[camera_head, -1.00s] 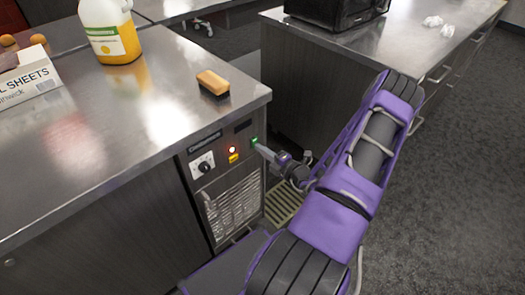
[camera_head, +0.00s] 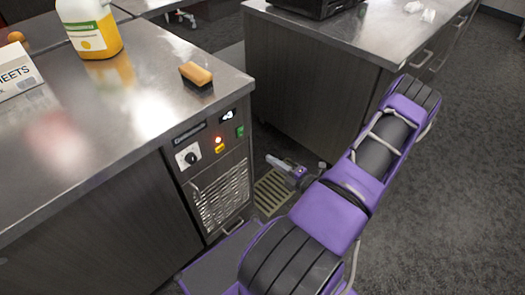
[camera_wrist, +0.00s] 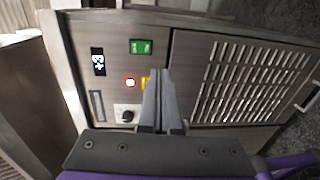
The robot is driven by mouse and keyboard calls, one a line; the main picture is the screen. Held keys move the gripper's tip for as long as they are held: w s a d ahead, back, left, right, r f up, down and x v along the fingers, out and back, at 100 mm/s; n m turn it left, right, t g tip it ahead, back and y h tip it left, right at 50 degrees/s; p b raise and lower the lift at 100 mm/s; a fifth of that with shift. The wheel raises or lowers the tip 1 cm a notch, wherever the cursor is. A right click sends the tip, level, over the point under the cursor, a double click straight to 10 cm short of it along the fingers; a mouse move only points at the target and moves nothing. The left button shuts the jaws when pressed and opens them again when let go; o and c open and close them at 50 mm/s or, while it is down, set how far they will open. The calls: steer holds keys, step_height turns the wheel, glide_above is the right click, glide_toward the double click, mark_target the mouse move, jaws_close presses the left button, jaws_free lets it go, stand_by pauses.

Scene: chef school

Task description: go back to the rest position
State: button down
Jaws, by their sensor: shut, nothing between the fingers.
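My gripper (camera_head: 270,159) is shut and empty, in the air to the right of the steel unit's control panel (camera_head: 207,143). The wrist view shows its two fingers (camera_wrist: 161,72) pressed together in front of the panel. The panel carries a green switch (camera_head: 240,131), a lit red light (camera_head: 218,140), a yellow label (camera_head: 219,148), a black knob (camera_head: 191,157) and a small lit display (camera_head: 227,115). The green switch also shows in the wrist view (camera_wrist: 141,47), apart from the fingertips.
A sponge or brush (camera_head: 196,75) sits near the steel counter's (camera_head: 120,140) corner. A yellow-filled jug (camera_head: 90,30) and a box of sheets (camera_head: 18,72) stand farther left. Another counter (camera_head: 345,40) is behind my arm. A floor grate (camera_head: 271,193) lies below; open floor is at right.

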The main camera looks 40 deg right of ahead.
steer(key=shift+s+f, duration=0.1)
steer(key=shift+s, duration=0.75)
